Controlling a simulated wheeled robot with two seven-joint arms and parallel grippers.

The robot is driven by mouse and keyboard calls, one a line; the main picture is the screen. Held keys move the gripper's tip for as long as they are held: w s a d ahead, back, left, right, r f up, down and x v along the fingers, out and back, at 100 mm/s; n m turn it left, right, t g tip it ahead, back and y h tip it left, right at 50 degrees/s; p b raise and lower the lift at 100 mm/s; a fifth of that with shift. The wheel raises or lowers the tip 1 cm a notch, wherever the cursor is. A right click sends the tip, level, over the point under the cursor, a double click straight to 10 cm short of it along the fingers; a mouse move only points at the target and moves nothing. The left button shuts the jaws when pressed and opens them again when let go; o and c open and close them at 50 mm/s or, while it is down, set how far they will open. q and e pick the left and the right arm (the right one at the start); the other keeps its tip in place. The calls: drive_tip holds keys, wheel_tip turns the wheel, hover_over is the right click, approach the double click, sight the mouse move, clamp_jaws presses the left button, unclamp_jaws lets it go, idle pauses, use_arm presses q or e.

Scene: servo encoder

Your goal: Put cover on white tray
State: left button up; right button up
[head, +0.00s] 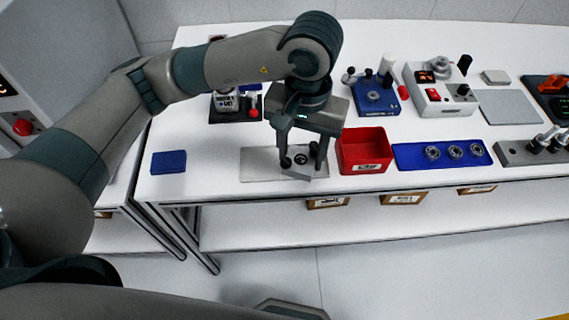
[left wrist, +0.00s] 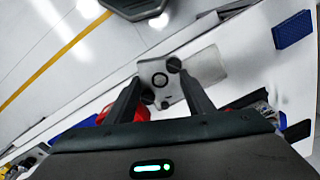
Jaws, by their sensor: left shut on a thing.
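My left gripper (head: 301,161) is shut on a small grey cover (head: 297,176) with a dark round feature near its middle. The cover is over the right part of the flat white tray (head: 257,169), near the table's front edge. In the left wrist view the cover (left wrist: 155,72) shows between my fingers (left wrist: 158,86), and the tray (left wrist: 210,64) extends out to the right beneath it. I cannot tell whether the cover touches the tray. My right gripper is not in view.
A red bin (head: 363,157) stands close to the right of the gripper. A blue tray (head: 412,158) with several metal rings is farther right. A blue block (head: 168,162) lies to the left. Devices (head: 374,95) stand behind. The white table (head: 213,158) is clear left of the tray.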

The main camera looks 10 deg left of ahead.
use_arm(q)
drive_tip(key=p, duration=0.5)
approach(263, 163)
drive_tip(key=shift+s+d+f, duration=0.25)
drive_tip(key=shift+w+a+f, duration=0.25)
drive_tip(key=shift+a+f, duration=0.05)
drive_tip(key=shift+f, duration=0.05)
drive_tip(key=shift+f+p, duration=0.6)
drive_tip(key=shift+p, duration=0.15)
drive_tip(key=shift+f+p, duration=0.6)
drive_tip(key=shift+f, duration=0.8)
